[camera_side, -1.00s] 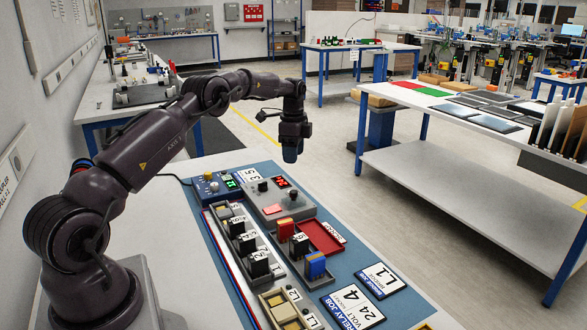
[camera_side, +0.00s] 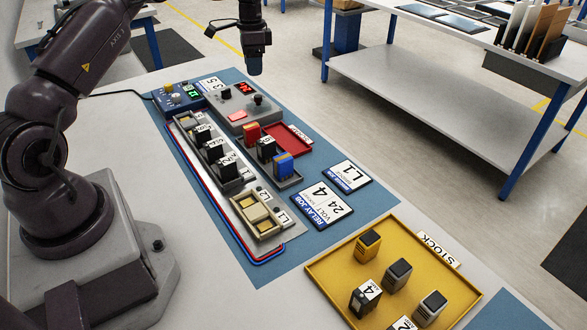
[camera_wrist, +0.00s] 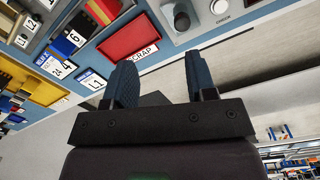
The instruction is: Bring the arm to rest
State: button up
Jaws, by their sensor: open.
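My gripper (camera_side: 254,65) hangs from my arm at the top of the side view, beyond the far end of the relay board, with its fingers pointing down. It is clear of everything on the bench. In the wrist view my gripper (camera_wrist: 161,82) shows two blue fingers spread apart with nothing held between them. My arm is raised and bent over from its base at the left of the side view.
Below are a blue box with a green display (camera_side: 180,97), a grey tester with a red display (camera_side: 240,105), a red scrap tray (camera_side: 290,137), a relay rail (camera_side: 225,170) and a yellow stock tray (camera_side: 330,272) holding several relays. A white table (camera_side: 415,90) stands beyond the aisle.

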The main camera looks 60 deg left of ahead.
jog(key=s+d+r+n, duration=0.4)
jog(key=s+d+r, duration=0.1)
jog(key=d+r, duration=0.45)
jog(key=s+d+r+t, duration=0.3)
jog(key=s+d+r, duration=0.1)
jog(key=s+d, duration=0.6)
jog(key=s+d+r+t, duration=0.3)
jog(key=s+d+r, duration=0.2)
jog(key=s+d, duration=0.4)
jog(key=shift+s+d, duration=0.4)
jog(key=shift+s, duration=1.25)
